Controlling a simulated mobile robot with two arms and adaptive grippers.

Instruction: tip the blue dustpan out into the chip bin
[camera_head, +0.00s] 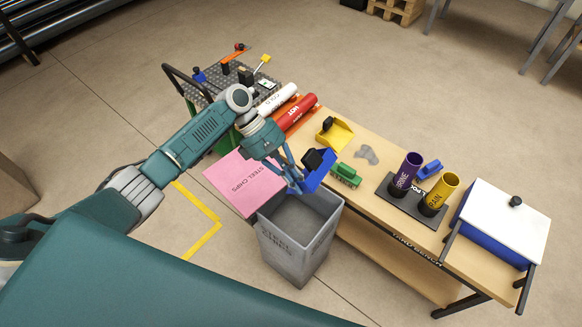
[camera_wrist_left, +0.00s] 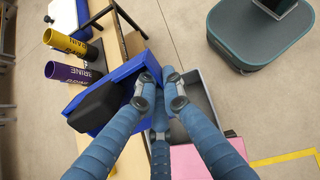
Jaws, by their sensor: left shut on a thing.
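The blue dustpan (camera_head: 322,172) with its black block-like handle is in my left gripper (camera_head: 296,184), over the back right rim of the chip bin and beside the bench edge. It looks tilted; its load cannot be made out. The grey chip bin (camera_head: 292,250) stands open on the floor, marked STEEL CHIPS, and its visible inside looks bare. In the left wrist view the fingers (camera_wrist_left: 160,92) are shut on the dustpan (camera_wrist_left: 128,72), with the bin (camera_wrist_left: 205,105) partly hidden behind them. My right gripper is not in view.
A pink STEEL CHIPS panel (camera_head: 243,184) lies behind the bin. The bench (camera_head: 385,209) at the right holds a yellow dustpan (camera_head: 335,134), a green brush (camera_head: 345,175), a purple pipe (camera_head: 406,171), a yellow pipe (camera_head: 439,192) and a white-lidded blue box (camera_head: 506,221). A cart (camera_head: 222,82) stands behind.

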